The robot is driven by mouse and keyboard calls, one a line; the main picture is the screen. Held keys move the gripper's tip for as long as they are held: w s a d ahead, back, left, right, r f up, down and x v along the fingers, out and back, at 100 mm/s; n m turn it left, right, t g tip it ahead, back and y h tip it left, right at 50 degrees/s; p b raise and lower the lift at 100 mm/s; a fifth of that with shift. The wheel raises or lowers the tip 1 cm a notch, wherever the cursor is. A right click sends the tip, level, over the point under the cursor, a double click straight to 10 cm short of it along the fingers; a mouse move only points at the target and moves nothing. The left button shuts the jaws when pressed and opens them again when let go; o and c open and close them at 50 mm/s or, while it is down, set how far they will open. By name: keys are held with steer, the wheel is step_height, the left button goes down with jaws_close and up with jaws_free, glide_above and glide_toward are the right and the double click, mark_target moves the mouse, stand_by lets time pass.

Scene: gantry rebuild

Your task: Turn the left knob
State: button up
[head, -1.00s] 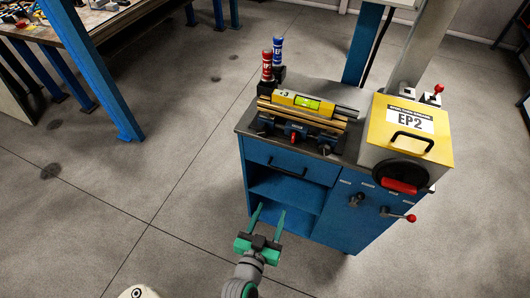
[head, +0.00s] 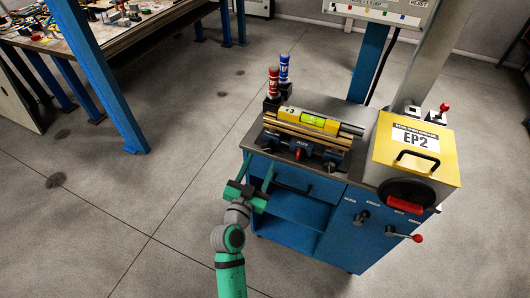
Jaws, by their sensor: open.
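A clamp fixture (head: 299,152) with a red handle at its middle sits on the blue cabinet's top. A dark round knob (head: 271,138) is at its left end and another dark knob (head: 331,164) at its right end. The cabinet's right front panel also has a dark knob (head: 362,216) and a red-tipped lever (head: 417,238). I cannot tell which one the task calls the left knob. My gripper (head: 258,166) is green and open, with nothing between its fingers. It is in front of the cabinet's left side, appearing just below the fixture's left knob, apparently without contact.
The fixture carries a yellow level (head: 308,119) and brass-coloured bars. A red can (head: 273,81) and a blue can (head: 285,68) stand behind it. A yellow EP2 box (head: 440,165) stands to the right. The floor left of the cabinet is clear.

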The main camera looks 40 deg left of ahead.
mark_target(266, 149)
steer(key=x, duration=0.5)
steer(key=shift+w, duration=0.15)
steer(key=shift+w+a, duration=0.2)
steer(key=shift+w, duration=0.3)
steer(key=shift+s, duration=0.1)
steer(key=shift+a, duration=0.1)
steer(key=c, duration=1)
